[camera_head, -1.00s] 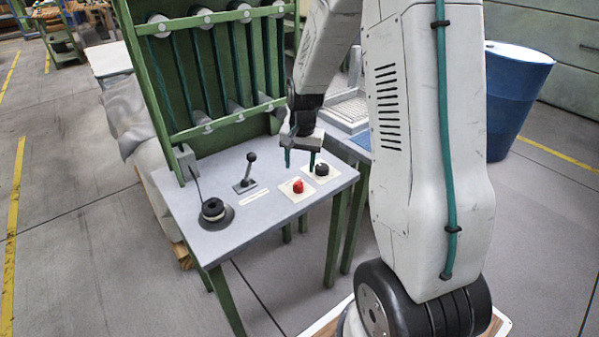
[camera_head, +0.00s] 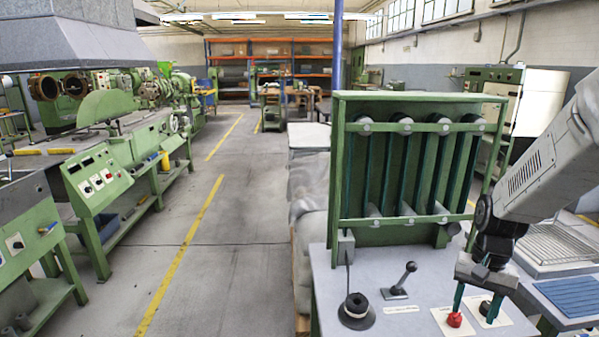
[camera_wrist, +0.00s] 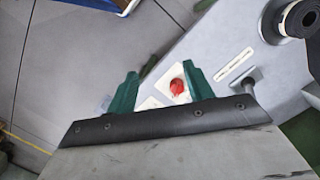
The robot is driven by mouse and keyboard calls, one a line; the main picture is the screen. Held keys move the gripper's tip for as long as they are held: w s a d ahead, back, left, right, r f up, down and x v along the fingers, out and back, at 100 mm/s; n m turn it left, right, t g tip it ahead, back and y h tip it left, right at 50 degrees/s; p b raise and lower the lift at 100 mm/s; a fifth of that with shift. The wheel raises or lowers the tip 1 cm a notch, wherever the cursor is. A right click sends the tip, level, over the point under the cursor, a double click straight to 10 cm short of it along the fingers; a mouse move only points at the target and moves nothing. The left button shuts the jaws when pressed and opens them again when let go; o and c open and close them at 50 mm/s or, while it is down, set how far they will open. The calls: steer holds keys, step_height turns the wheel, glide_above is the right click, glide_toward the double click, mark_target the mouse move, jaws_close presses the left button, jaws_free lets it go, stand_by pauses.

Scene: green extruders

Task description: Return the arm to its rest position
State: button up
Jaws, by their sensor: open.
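My gripper (camera_head: 473,300) hangs over the right front of the grey table, its two teal fingers apart with nothing between them. In the head view its fingers overlap the red button (camera_head: 454,319) and the black knob (camera_head: 487,308), each on a white plate. In the wrist view the red button (camera_wrist: 177,86) shows beyond and between the open fingers (camera_wrist: 158,84), apart from them. My arm reaches in from the right edge of the head view. The black knob is hidden or unclear in the wrist view.
The table (camera_head: 385,325) also bears a black lever (camera_head: 400,283) and a round black spool (camera_head: 356,308). A green rack (camera_head: 410,170) stands at its back. A tray (camera_head: 560,245) lies right. Green machines (camera_head: 110,180) line the left; the aisle floor (camera_head: 215,270) between is clear.

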steer(key=s+a+r+n+t, duration=0.1)
steer(key=s+a+r+n, duration=0.2)
steer(key=s+a+r, duration=0.3)
steer(key=s+a+r+n+t+h, duration=0.1)
steer(key=s+a+r, duration=0.4)
steer(key=s+r, duration=0.6)
steer(key=s+n+t, duration=0.1)
steer(key=s+n, duration=0.1)
steer(key=s, duration=0.1)
steer(key=shift+a+n, duration=0.35)
steer(key=shift+n, duration=0.05)
